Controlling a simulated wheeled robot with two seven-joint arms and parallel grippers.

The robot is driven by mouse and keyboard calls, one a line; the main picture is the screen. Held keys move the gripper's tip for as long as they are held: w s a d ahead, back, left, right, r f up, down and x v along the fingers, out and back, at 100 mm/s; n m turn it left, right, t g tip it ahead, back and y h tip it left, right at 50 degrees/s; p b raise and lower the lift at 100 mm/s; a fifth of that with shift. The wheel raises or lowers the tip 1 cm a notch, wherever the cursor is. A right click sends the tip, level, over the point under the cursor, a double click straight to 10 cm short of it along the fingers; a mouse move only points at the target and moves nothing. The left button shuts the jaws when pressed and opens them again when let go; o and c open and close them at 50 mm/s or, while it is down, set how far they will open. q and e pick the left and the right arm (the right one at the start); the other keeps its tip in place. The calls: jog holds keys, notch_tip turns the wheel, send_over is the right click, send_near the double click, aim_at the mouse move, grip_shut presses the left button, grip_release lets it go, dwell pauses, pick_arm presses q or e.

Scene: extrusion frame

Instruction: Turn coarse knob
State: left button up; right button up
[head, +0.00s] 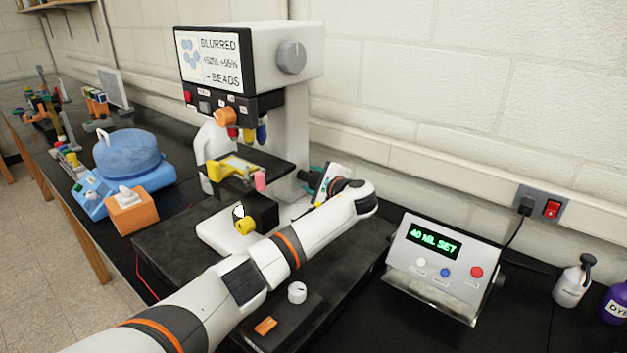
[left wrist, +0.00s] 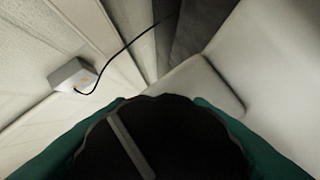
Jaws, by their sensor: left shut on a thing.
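The microscope (head: 297,125) stands on a black platform, with a screen that reads BLURRED and BEADS. My left arm reaches across the front to its right side. The teal fingers of my left gripper (head: 305,178) are beside the microscope's column, low down. In the left wrist view, a large black round knob (left wrist: 175,140) with a pale line across its face sits between the two teal fingers, which are shut on it. The knob is hidden in the head view. A yellow knob (head: 245,225) shows on the front of the microscope's lower block. My right gripper is not in view.
A control box (head: 433,262) reading 40 ML SET stands at the right, with bottles (head: 573,281) beyond it. A blue round-lidded device (head: 128,155) and an orange box (head: 131,212) stand at the left. The wall is close behind the microscope.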

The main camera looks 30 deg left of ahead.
pick_arm(q)
jog(key=shift+s+r+m+g+h+p, duration=0.15)
jog(key=shift+m+g+p, duration=0.35)
jog(key=shift+p, duration=0.85)
jog(key=shift+w+m+g+h+p, duration=0.1)
jog(key=shift+m+g+h+p, duration=0.1)
jog(key=shift+m+p, duration=0.8)
jog(key=shift+s+f+m+g+p, duration=0.1)
jog(key=shift+f+m+g+p, duration=0.3)
jog(key=shift+p, duration=0.75)
jog(key=shift+s+m+g+p, duration=0.1)
jog(key=shift+m+g+p, duration=0.2)
jog(key=shift+m+g, duration=0.4)
jog(key=o, duration=1)
jog(key=shift+c, duration=0.2)
jog(key=shift+d, duration=0.1)
jog(key=b+v, duration=0.2)
jog(key=v, duration=1)
